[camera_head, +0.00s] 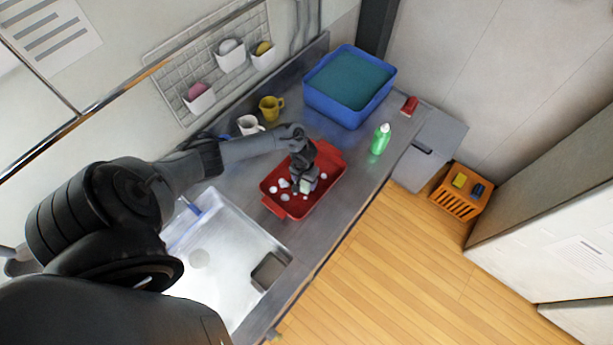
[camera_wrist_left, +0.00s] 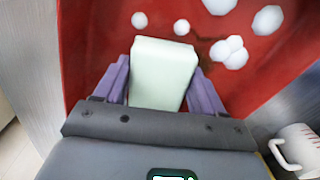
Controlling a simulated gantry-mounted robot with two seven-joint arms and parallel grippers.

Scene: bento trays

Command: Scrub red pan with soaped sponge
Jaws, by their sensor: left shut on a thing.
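The red pan (camera_head: 297,210) lies on the metal counter to the right of the sink. Several white suds blobs (camera_head: 284,183) are spread in it, and a dark brown stain (camera_wrist_left: 204,46) shows among them in the wrist view. My left gripper (camera_head: 305,181) reaches down into the pan. It is shut on a pale green-white sponge (camera_wrist_left: 163,72), which sits between the purple fingers in the wrist view. The sponge's lower end is over the pan floor; I cannot tell if it touches. My right gripper is not in view.
A metal sink (camera_head: 215,275) lies on the left. A white mug (camera_head: 247,125) and a yellow mug (camera_head: 271,107) stand behind the pan. A blue tub (camera_head: 318,101) and a green soap bottle (camera_head: 380,139) stand on the right. An orange crate (camera_head: 457,203) is beyond the counter.

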